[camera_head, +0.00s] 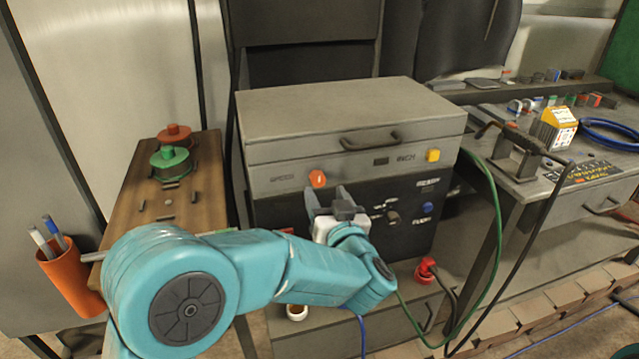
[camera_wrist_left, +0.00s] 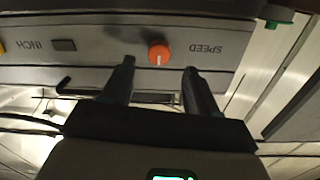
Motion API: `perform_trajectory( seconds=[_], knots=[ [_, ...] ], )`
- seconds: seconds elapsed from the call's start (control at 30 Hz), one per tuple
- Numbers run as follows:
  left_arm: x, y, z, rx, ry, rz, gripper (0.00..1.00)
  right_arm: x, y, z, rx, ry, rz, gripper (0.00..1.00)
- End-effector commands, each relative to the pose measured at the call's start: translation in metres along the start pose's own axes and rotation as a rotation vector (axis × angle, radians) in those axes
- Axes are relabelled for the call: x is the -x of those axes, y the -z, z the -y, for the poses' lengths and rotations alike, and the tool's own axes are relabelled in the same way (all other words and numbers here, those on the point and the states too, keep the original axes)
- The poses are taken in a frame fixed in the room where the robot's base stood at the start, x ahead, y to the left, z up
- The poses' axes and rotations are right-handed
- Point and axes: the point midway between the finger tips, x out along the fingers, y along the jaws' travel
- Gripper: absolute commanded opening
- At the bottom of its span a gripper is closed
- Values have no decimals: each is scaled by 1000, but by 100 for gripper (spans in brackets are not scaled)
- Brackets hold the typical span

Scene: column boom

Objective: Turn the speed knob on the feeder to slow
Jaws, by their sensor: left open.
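The feeder (camera_head: 350,120) is a grey box with a dark lower front panel. Its orange speed knob (camera_head: 318,179) sits on the grey front strip, beside a printed label. In the left wrist view the orange knob (camera_wrist_left: 159,53) has a white pointer line and the SPEED label appears upside down beside it. My left gripper (camera_head: 327,196) is open just below the knob, pointing at the panel. In the wrist view the fingers (camera_wrist_left: 157,72) are apart, one on either side of the knob in the picture, with no contact visible. My right gripper is not in view.
A yellow button (camera_head: 433,155) and a blue button (camera_head: 427,208) are on the feeder front. A wooden bench (camera_head: 165,195) with red and green spools stands left, beside an orange pen cup (camera_head: 72,280). A green cable (camera_head: 496,215) hangs at the right.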

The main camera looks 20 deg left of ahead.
Motion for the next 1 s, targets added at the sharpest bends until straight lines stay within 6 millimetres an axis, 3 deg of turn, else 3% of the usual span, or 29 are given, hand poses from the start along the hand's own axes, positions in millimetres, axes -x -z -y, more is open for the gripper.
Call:
perform_trajectory(
  seconds=[0.1, 0.3, 0.67, 0.83, 0.87, 1.0],
  knots=[
    [-26, -1, 0, 1, 2, 1, 59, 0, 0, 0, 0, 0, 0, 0],
    [-51, -1, 0, 0, 1, 1, 59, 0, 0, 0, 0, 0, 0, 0],
    [-57, 0, 0, 0, -1, 1, 59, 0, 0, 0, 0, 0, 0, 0],
    [-57, 0, 0, 0, -1, 1, 7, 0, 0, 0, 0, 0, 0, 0],
    [-56, 0, 0, 0, -1, 1, 3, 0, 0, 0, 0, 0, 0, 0],
    [-56, -1, 0, 2, -1, 1, 3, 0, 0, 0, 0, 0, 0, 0]
  ],
)
